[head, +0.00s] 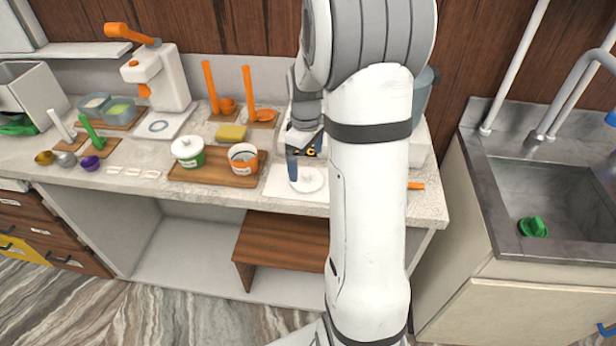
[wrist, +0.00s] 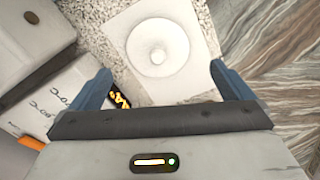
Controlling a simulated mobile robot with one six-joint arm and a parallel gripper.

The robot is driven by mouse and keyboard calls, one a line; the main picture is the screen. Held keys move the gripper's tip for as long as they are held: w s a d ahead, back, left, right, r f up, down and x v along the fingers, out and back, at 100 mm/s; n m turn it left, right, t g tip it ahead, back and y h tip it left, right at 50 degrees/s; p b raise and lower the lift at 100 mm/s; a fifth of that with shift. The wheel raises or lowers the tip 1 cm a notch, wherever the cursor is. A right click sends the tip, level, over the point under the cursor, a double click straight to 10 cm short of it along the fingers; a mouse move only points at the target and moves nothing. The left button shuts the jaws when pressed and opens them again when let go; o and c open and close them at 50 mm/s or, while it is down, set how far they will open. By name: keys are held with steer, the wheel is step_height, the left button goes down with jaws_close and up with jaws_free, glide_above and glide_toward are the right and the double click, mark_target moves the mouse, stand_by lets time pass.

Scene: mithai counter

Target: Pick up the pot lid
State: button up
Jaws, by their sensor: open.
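The pot lid, a white round disc with a small knob, lies on a white square mat (head: 283,187) near the counter's front edge. It shows in the head view (head: 312,182) and whole in the wrist view (wrist: 158,36). My gripper (head: 294,170) is over the lid, open and empty. In the wrist view my gripper's blue fingers (wrist: 160,72) stand wide apart, with the lid's knob (wrist: 158,56) between them in the picture. In the head view my arm hides part of the area; whether the fingers touch anything is unclear.
A white appliance (wrist: 80,105) stands close left in the wrist view. The sink (head: 560,190) lies right.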

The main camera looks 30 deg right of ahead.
mark_target(307, 174)
step_height(307, 174, down, 6)
steer(key=shift+d+r+p, duration=0.15)
steer(key=shift+p, duration=0.4)
steer(key=shift+c, duration=0.6)
